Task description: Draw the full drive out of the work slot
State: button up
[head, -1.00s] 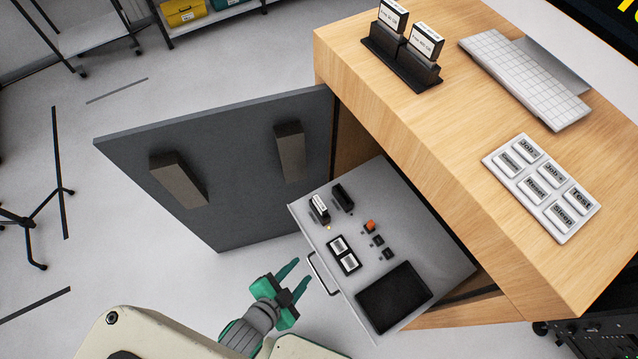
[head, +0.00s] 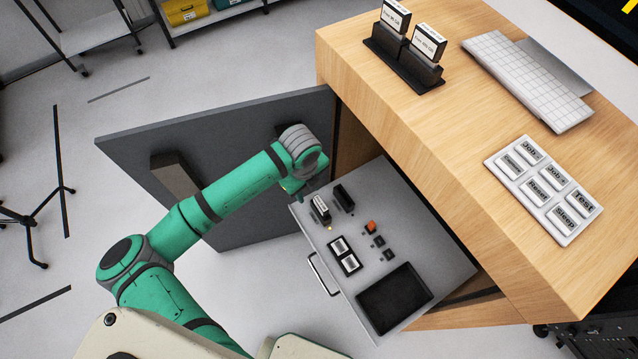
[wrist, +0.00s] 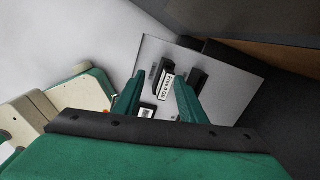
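The drive (head: 321,206), dark with a white label, stands in a black slot on the pulled-out grey drawer panel (head: 415,255). In the wrist view the same drive (wrist: 167,88) shows between and beyond my fingertips, its label partly readable. My gripper (wrist: 159,84) is open, with a finger to either side of the drive in the picture. I see no contact. In the head view my gripper (head: 294,188) is just up and left of the drive, and the wrist mostly hides its fingers. A second black slot (head: 343,198) beside the drive looks empty.
An open grey door (head: 235,225) stands close behind my arm. The panel also bears an orange button (head: 370,227), small black parts and a dark screen (head: 395,297). On the wooden top are a black rack (head: 400,68) with two labelled drives, a keyboard (head: 530,80) and a button pad (head: 543,190).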

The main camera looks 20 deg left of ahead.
aim_at(318, 200)
jog(key=d, duration=0.1)
jog(key=w+d+r+m, duration=0.1)
jog(key=d+r+m+g, duration=0.1)
jog(key=shift+w+r, duration=0.2)
jog(key=shift+w, duration=0.05)
notch_tip(318, 200, down, 10)
jog(key=shift+f, duration=0.25)
grip_shut()
jog(key=shift+s+a+r, duration=0.1)
jog(key=shift+r, duration=3.65)
